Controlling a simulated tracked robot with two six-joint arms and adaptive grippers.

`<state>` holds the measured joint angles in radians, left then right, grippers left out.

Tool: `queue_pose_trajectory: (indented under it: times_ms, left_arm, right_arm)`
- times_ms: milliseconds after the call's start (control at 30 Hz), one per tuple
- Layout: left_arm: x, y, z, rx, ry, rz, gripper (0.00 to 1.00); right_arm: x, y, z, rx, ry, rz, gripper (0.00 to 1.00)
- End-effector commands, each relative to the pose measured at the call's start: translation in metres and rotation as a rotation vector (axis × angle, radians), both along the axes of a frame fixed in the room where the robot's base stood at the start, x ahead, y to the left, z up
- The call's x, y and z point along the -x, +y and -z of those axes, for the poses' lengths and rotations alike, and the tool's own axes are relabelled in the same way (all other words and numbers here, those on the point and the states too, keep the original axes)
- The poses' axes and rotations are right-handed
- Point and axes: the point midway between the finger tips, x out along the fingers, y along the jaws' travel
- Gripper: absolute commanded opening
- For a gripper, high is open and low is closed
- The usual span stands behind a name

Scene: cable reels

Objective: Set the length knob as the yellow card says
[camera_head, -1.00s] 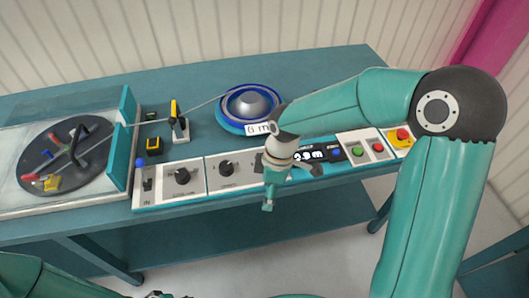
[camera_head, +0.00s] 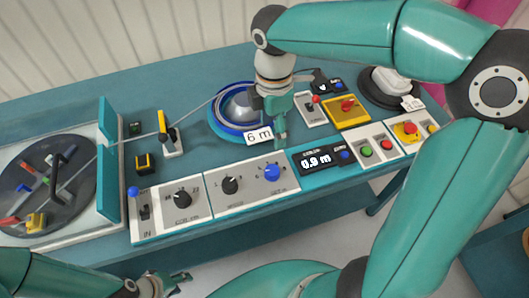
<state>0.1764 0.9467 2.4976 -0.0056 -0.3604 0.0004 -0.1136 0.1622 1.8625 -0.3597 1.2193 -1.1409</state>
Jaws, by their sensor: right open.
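A white card reading "6 m" (camera_head: 258,137) stands in front of the blue reel (camera_head: 227,121). I cannot make out a yellow card. The front panel (camera_head: 204,205) carries a blue pointer knob (camera_head: 271,172), a black knob (camera_head: 230,185) and another black knob (camera_head: 183,198). Their small labels are too blurred to tell which is the length knob. My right gripper (camera_head: 280,132) is open and empty, pointing down behind the blue knob and beside the card. My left gripper (camera_head: 172,283) is low at the front, its jaw opening unclear.
A turntable (camera_head: 40,185) with coloured pieces lies at the left. A cable runs from it past a yellow-black guide (camera_head: 165,130) to the reel. Green and red buttons (camera_head: 376,147) and a yellow switch box (camera_head: 346,112) are at the right. A white coil (camera_head: 391,80) stands behind.

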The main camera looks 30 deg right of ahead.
Motion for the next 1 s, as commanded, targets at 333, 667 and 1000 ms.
queue_pose_trajectory:
  times_ms: [333,667,1000]
  left_arm:
    - [0.001,0.000,0.000,0.000,0.002,0.001,0.40]
    - [0.001,0.000,0.001,0.000,0.002,0.001,0.40]
    - [0.001,0.000,0.003,0.000,0.001,0.000,0.40]
  right_arm:
    - [0.006,-0.004,0.030,0.001,0.005,0.014,0.67]
    - [0.010,-0.005,0.100,0.001,0.007,0.017,0.67]
    - [0.012,-0.005,0.157,0.000,0.003,0.019,0.67]
